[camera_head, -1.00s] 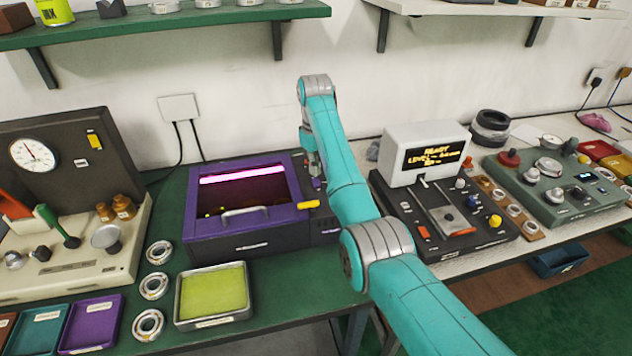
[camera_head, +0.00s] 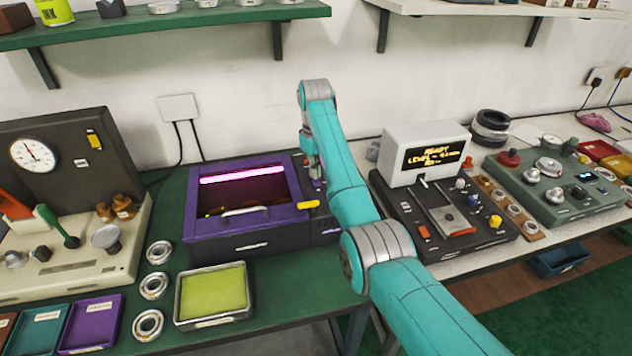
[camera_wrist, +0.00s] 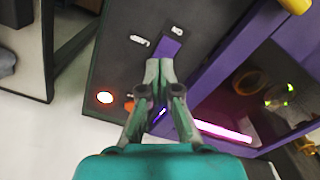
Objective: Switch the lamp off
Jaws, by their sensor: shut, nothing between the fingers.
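The purple lamp box (camera_head: 232,243) stands on the green bench, with its pink-violet tube (camera_head: 242,174) lit inside. The tube also glows in the wrist view (camera_wrist: 222,132). My gripper (camera_wrist: 158,68) is shut and empty, pointing at the dark control panel (camera_wrist: 118,62) on the box's right side. Its fingertips overlap the lower end of a purple strip (camera_wrist: 171,47) on that panel; I cannot tell whether they touch it. A lit orange round light (camera_wrist: 104,97) is left of the fingers. In the head view my arm hides most of the panel and the fingertips.
A yellow knob (camera_head: 308,204) sticks out at the box's front right. A display unit (camera_head: 427,155) stands to the right of my arm. A tray with a yellow-green pad (camera_head: 213,291) and several bearing rings (camera_head: 154,286) lie in front and to the left.

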